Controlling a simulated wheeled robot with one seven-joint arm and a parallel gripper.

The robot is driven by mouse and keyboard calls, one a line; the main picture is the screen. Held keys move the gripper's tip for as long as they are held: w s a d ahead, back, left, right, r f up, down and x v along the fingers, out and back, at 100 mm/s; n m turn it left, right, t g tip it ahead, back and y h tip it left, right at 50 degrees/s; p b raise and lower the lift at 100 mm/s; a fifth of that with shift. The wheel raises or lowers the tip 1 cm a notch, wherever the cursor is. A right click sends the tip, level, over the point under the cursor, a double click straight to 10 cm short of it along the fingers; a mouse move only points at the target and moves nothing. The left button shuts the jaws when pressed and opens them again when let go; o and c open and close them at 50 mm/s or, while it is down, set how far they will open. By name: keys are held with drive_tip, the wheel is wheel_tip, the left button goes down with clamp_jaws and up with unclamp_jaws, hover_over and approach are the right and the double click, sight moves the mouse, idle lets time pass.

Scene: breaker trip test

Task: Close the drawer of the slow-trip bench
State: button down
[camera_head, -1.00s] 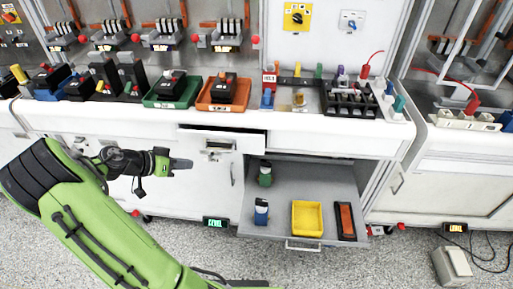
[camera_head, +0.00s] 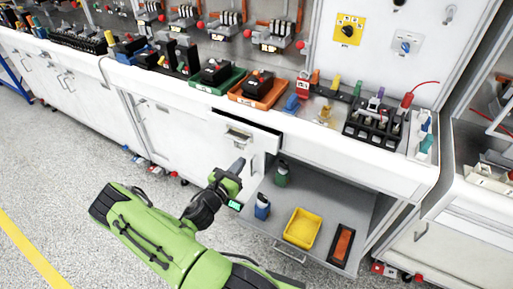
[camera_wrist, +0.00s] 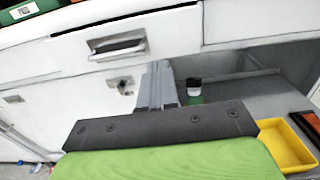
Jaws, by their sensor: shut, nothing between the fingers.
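A white drawer (camera_head: 243,130) with a metal handle stands partly open under the white bench top (camera_head: 300,130); a dark gap shows above its front. The wrist view shows the drawer front (camera_wrist: 172,30) and its handle (camera_wrist: 118,46) ahead. My gripper (camera_head: 238,166) is shut and empty. It is below and in front of the drawer front, apart from it as far as I can tell. In the wrist view its fingers (camera_wrist: 158,82) point toward the area just below the drawer front, right of the handle.
A low grey pull-out shelf (camera_head: 325,212) extends below the bench, right of my gripper. It carries a yellow bin (camera_head: 302,228), an orange-and-black block (camera_head: 341,245), a green bottle (camera_head: 281,174) and a blue bottle (camera_head: 262,207). Open floor (camera_head: 60,170) lies to the left.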

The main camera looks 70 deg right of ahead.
sight(259, 141)
drive_tip(key=d, duration=0.3)
drive_tip(key=s+d, duration=0.1)
drive_tip(key=d, duration=0.2)
drive_tip(key=d+b, duration=0.1)
drive_tip(key=d, duration=0.2)
drive_tip(key=shift+s+d, duration=0.2)
drive_tip(key=shift+s, duration=0.1)
